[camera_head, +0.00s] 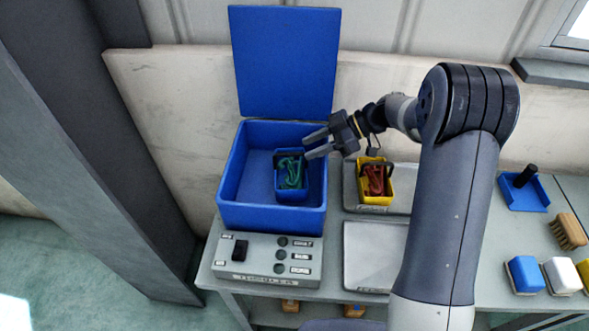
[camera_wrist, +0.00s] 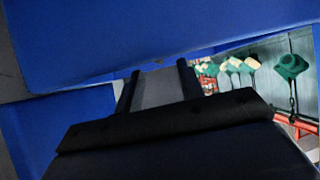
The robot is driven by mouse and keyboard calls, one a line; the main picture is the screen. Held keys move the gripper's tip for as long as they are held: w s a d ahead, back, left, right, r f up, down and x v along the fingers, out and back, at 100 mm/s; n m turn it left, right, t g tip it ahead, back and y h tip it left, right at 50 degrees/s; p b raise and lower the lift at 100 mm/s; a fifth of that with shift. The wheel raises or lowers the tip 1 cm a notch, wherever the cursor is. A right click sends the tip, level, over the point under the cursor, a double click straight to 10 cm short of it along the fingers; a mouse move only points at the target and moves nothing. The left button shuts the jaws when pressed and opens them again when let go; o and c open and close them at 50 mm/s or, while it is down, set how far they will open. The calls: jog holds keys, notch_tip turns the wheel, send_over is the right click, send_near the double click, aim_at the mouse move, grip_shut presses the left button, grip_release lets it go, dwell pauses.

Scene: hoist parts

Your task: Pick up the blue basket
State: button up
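The small blue basket (camera_head: 292,196) sits inside a larger open blue box (camera_head: 270,216) on the bench. It holds green tangled pieces and has a dark handle (camera_head: 289,156) at its upper edge. My gripper (camera_head: 307,146) is over the right wall of the box, pointing left, just above and right of the basket. Its two fingers are apart with nothing seen between them. In the wrist view the dark fingers (camera_wrist: 158,85) show against blue surfaces; I cannot tell there which belong to the box or its lid. Whether the gripper touches the handle is unclear.
The box's blue lid (camera_head: 284,62) stands upright behind it. A yellow basket (camera_head: 375,193) with red pieces sits on a grey tray (camera_head: 350,190) to the right. A control panel (camera_head: 265,262) is in front. Brushes and blocks (camera_head: 524,274) lie far right.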

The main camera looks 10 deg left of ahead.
aim_at(290, 154)
jog(key=shift+s+a+f, duration=0.1)
jog(key=shift+a+f, duration=0.25)
jog(key=shift+a, duration=0.25)
jog(key=p+x, duration=0.1)
jog(key=x, duration=0.1)
jog(key=p+x, duration=0.1)
jog(key=x, duration=0.1)
jog(key=shift+a+r+p, duration=0.25)
jog(key=shift+p, duration=0.1)
jog(key=shift+a+f, duration=0.4)
jog(key=shift+c, duration=0.6)
grip_shut()
jog(key=shift+r, duration=0.1)
